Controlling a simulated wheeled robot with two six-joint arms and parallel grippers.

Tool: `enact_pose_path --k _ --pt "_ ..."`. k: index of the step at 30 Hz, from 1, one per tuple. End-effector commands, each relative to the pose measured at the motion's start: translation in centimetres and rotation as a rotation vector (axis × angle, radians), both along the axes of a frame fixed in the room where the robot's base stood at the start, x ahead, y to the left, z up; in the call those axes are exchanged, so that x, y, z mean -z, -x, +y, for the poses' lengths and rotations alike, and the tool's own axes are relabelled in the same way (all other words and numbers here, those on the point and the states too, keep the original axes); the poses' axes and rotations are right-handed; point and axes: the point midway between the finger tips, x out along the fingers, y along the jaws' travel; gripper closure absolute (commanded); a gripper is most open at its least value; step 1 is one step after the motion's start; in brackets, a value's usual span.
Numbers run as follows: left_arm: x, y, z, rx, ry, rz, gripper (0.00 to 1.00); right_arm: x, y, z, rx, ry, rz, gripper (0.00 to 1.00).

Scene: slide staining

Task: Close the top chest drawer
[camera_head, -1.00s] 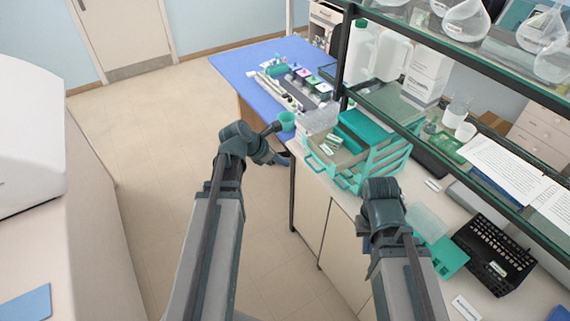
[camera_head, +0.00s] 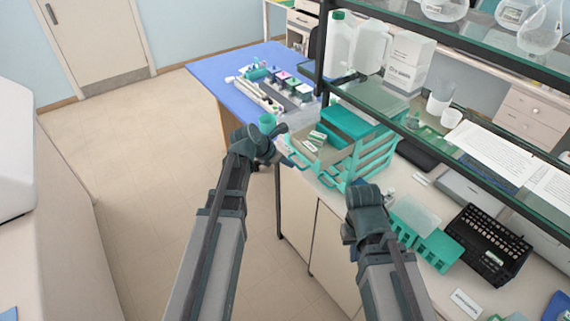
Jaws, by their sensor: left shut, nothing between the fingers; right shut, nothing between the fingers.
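The teal chest (camera_head: 372,158) stands on the right-hand bench under the glass shelf. Its top drawer (camera_head: 306,158) is pulled out toward the left, and small green and white labelled pieces (camera_head: 317,138) lie in it. My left gripper (camera_head: 279,131) is shut and empty, close to the drawer's outer left end; I cannot tell whether it touches. My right gripper (camera_head: 364,196) is shut and empty in front of the chest's lower right side; its fingertips are largely hidden by its own body.
A teal cup (camera_head: 267,122) is just behind my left gripper. A blue table (camera_head: 215,72) with staining bottles is beyond. A teal rack (camera_head: 437,250) and a black rack (camera_head: 489,243) sit right of my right gripper. The glass shelf (camera_head: 455,145) overhangs the bench. The floor at left is clear.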

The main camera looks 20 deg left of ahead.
Motion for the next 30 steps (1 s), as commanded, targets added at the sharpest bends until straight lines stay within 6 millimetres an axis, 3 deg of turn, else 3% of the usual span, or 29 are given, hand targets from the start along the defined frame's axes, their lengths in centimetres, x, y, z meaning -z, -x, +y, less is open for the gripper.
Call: enact_pose_path --k 11,30 --pt "0.0 -1.1 -0.8 0.003 0.000 0.001 1.00 0.0 0.0 0.0 0.000 0.000 0.000 1.00" --pt "0.1 -11.1 -8.5 0.002 -0.001 0.003 1.00 0.0 0.0 0.0 0.000 0.000 0.000 1.00"
